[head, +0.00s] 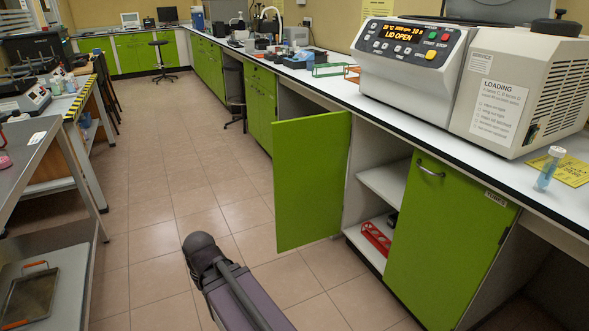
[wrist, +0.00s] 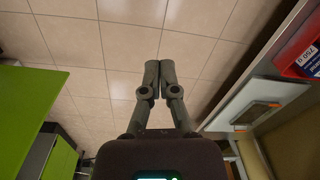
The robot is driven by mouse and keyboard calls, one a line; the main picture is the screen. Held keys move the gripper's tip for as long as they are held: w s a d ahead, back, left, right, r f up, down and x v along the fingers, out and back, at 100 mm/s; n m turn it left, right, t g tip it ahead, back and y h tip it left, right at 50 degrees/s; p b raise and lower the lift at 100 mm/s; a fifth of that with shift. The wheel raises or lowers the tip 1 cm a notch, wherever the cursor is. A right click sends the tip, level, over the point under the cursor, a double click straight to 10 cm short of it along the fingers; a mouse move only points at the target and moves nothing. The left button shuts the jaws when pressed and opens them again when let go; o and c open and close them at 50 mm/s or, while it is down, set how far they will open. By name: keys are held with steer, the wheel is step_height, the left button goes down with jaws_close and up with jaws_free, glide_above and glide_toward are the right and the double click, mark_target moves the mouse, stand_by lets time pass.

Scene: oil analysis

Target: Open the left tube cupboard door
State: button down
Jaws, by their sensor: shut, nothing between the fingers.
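The left tube cupboard door (head: 312,180) is a plain green panel. It stands swung well open from the counter front in the head view, out over the aisle floor. The right door (head: 445,235), green with a metal handle and a TUBES label, is closed. Between them the open cupboard shows a white shelf (head: 385,187) and a red rack (head: 376,238) at the bottom. In the wrist view my gripper (wrist: 152,68) is shut and empty over the floor, fingertips together. A green panel (wrist: 25,110) stands to its left, apart from it. The fingertips cannot be made out in the head view.
A metal bench (head: 20,160) with a lower tray (head: 30,297) lines the left side; the tray also shows at right in the wrist view (wrist: 268,112). A centrifuge (head: 480,80) and a tube (head: 548,170) stand on the counter. The tiled aisle ahead is clear.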

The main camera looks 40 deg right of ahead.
steer(key=w+d+r+n+t+y+b, duration=0.1)
steer(key=w+d+r+t+y+b, duration=0.15)
steer(key=w+d+t, duration=0.55)
steer(key=w+d+r+n+t+y+b, duration=0.1)
steer(key=w+d+y+b, duration=0.15)
steer(key=w+d, duration=0.65)
steer(key=s+d+r+t+h+b, duration=0.1)
steer(key=s+d+r+t+h, duration=0.1)
steer(key=d, duration=0.8)
steer(key=s+d+r+m+t+h, duration=0.1)
steer(key=s+d+r+t+h, duration=0.1)
steer(key=d, duration=0.9)
steer(key=s+d+r+m+t+h+b, duration=0.1)
steer(key=s+d+r+t, duration=0.2)
steer(key=d, duration=0.8)
steer(key=shift+r+t+h+b, duration=0.2)
steer(key=shift+t+h+b, duration=0.15)
steer(key=shift+t, duration=0.55)
steer(key=shift+w, duration=0.15)
steer(key=w, duration=1.4)
steer(key=shift+d, duration=0.2)
